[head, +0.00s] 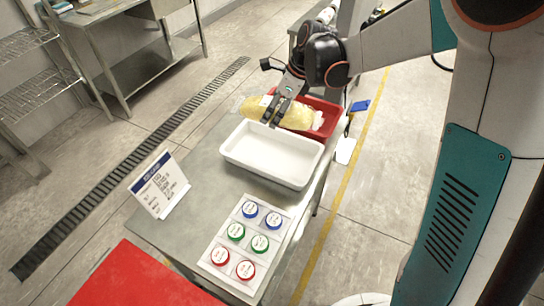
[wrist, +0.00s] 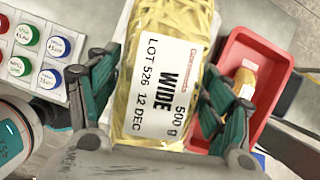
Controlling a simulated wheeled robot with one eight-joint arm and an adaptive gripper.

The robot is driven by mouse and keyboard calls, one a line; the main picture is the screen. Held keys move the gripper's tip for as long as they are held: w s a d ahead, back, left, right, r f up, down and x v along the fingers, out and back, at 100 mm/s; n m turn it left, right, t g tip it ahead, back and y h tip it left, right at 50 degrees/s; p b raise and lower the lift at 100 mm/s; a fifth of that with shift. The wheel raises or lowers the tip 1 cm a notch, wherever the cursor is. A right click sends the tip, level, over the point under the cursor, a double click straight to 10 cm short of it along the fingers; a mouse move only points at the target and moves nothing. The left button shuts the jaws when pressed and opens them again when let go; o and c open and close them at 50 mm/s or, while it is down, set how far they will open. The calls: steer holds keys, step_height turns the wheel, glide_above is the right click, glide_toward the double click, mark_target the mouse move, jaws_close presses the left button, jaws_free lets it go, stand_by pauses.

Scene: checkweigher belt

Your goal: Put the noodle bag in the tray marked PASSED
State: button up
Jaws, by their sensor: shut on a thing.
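The noodle bag (head: 298,117) is a clear bag of yellow noodles. The bag is held at the far end of the table, near the red tray and beyond the white one. An empty white tray (head: 238,160) stands nearer. A red tray (head: 331,107) is partly hidden by the bag. I cannot read a PASSED mark on either tray.
A yellowish pack (wrist: 245,82) lies in the red tray. A printed sign (head: 160,185) stands at the table's left edge. A panel of several coloured round caps (head: 245,237) lies nearer. A blue card (head: 360,105) and a white card (head: 345,150) show at the right edge.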

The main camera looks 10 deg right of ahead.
mark_target(268, 156)
steer(key=shift+w+a+r+m+t, duration=0.25)
steer(key=shift+a+r+m+t, duration=0.2)
steer(key=shift+m, duration=0.45)
step_height(268, 156, down, 20)
steer(key=b, duration=0.5)
steer(key=shift+r, duration=0.1)
steer(key=shift+f+h+b, duration=0.2)
steer(key=shift+h+b, duration=0.1)
steer(key=shift+b, duration=0.1)
steer(key=o, duration=1.5)
steer(key=shift+r, duration=0.1)
steer(key=p+v, duration=0.3)
steer(key=v, duration=0.9)
steer(key=shift+r+p, duration=0.2)
steer(key=shift+p, duration=0.15)
